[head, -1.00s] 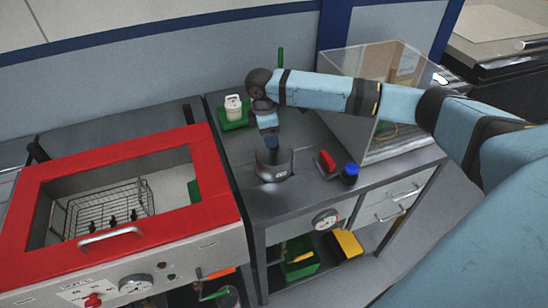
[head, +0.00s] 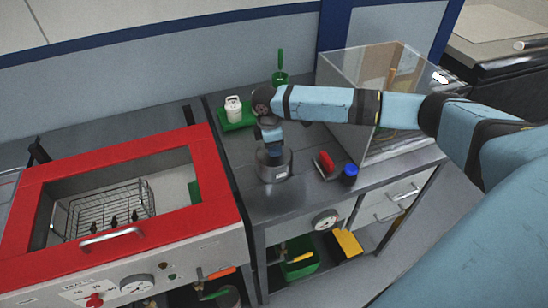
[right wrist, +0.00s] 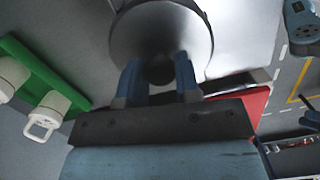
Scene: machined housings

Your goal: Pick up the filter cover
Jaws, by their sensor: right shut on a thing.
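My right gripper (right wrist: 158,82) is shut on the dark knob of the filter cover, a round grey metal disc (right wrist: 140,40) in the right wrist view. In the head view my right gripper (head: 272,148) points down at the round metal housing (head: 277,173) on the grey bench. The gripper and wrist hide part of the cover from above. I cannot tell whether the cover touches the housing or is slightly above it.
A green tray with white containers (head: 234,112) stands behind the housing. A red part (head: 326,162) and a blue-capped object (head: 349,174) lie to its right, before a clear box (head: 395,90). A red-framed basin (head: 120,190) is at left.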

